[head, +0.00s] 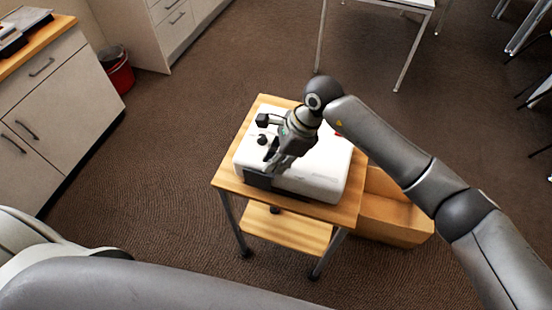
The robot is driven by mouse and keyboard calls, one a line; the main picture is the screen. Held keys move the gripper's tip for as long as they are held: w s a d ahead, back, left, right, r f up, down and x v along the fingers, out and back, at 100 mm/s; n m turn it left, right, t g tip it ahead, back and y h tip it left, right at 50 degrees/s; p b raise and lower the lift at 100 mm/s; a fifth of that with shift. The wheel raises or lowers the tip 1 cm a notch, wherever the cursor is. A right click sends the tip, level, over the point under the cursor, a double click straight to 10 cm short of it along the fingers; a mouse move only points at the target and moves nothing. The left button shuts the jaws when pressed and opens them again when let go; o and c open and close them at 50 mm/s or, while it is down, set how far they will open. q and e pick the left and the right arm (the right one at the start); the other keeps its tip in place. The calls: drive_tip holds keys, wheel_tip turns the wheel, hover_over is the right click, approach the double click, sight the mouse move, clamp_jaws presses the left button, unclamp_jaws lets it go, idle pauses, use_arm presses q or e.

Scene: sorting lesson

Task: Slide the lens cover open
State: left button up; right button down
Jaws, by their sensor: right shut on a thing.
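A white projector (318,180) sits on a small wooden cart. A dark panel at its front left edge looks like the lens cover (258,182). My right gripper (271,163) reaches down over the projector from the right, its fingertips at the front edge just above this dark panel. It is shut on the lens cover, though the fingers hide the exact contact. How far the cover is open cannot be told. My left arm shows at the bottom left, and its gripper is out of view.
The cart (228,180) has a lower shelf (285,230) and dark legs. A wooden box (395,212) stands on the floor right of it. White cabinets (65,110) and a red bin (119,76) are at the left. A white table (400,3) stands behind.

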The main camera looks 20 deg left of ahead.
drive_tip(key=shift+d, duration=0.1)
drive_tip(key=shift+d, duration=0.4)
drive_tip(key=d+b, duration=0.2)
drive_tip(key=d, duration=0.5)
drive_tip(key=shift+s+b, duration=0.1)
drive_tip(key=shift+b, duration=0.3)
drive_tip(key=c, duration=1.4)
unclamp_jaws()
drive_tip(key=shift+r, duration=0.15)
drive_tip(key=v, duration=1.1)
drive_tip(key=shift+d+r, duration=0.2)
drive_tip(key=shift+r, duration=0.15)
